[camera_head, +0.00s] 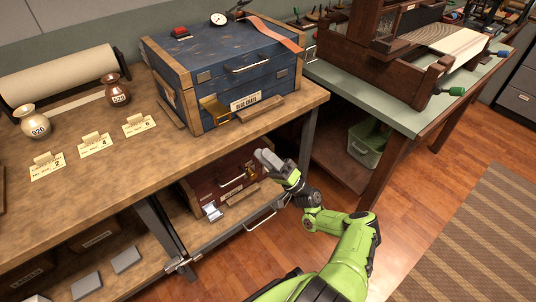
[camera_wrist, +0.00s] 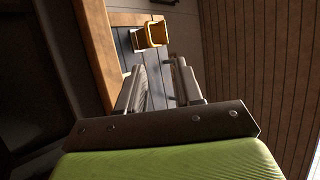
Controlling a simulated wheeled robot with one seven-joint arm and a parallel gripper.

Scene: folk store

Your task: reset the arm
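My green arm reaches up from the bottom of the head view. My gripper (camera_head: 268,160) is in front of the workbench edge, below the blue crate (camera_head: 222,62) and apart from it. In the wrist view the two fingers of my gripper (camera_wrist: 160,85) stand apart with a gap between them, and nothing shows held. Beyond them are grey-blue planks with a wooden edge and a brass latch (camera_wrist: 151,35), which look like part of a crate.
The wooden workbench (camera_head: 150,165) holds two small numbered vases, price cards and a paper roll. A dark red crate (camera_head: 222,180) sits on the shelf below, partly behind my gripper. A green table (camera_head: 345,85) with a loom stands right. The floor at right is open, with a striped rug (camera_head: 470,240).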

